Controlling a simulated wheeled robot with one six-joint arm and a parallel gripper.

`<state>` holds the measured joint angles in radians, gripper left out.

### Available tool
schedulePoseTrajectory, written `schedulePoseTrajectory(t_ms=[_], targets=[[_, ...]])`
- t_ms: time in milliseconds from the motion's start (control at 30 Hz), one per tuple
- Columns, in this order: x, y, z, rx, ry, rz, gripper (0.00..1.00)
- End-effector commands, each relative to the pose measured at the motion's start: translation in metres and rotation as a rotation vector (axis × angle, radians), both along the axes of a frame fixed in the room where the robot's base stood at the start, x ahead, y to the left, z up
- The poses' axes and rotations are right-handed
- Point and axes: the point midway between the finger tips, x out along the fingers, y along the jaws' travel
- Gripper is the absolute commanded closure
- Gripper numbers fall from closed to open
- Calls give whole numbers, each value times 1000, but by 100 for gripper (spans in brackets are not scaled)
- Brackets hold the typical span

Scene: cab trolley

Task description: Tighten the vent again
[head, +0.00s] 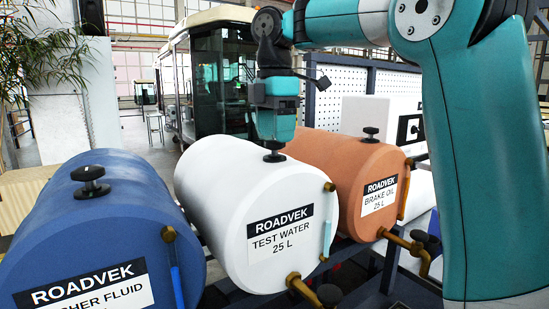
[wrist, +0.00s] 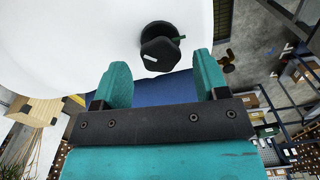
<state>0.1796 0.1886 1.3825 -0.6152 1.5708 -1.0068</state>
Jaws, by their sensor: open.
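The white TEST WATER drum (head: 237,205) lies on its side in the middle of the head view. Its black vent knob (head: 275,156) stands on top, partly hidden by my gripper (head: 275,138) just above it. In the wrist view the vent knob (wrist: 160,47) shows a green mark at its right and a pale mark at its lower left. My gripper (wrist: 161,62) is open, with one teal finger on either side of the knob's line. The knob appears just beyond the fingertips, and I see no contact.
A blue washer fluid drum (head: 100,230) lies at the left and an orange BRAKE OIL drum (head: 345,165) at the right, each with its own black vent knob. Brass taps stick out in front. A cab (head: 212,75) stands behind.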

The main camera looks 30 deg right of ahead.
Motion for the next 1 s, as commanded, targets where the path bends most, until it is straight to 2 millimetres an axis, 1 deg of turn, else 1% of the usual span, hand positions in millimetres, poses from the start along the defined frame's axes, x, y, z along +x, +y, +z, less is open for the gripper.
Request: schedulePoseTrajectory(t_ms=[33,100,433,467,500,567,600,667,1000], targets=[[0,0,-12,0,0,0,33],[0,0,-16,0,-1,0,33],[0,0,-16,0,0,0,33],[0,0,-16,0,0,0,38],[0,0,-16,0,0,0,47],[0,0,-16,0,0,0,61],[0,0,-16,0,0,0,70],[0,0,-16,0,0,0,83],[0,0,-16,0,-1,-38,82]])
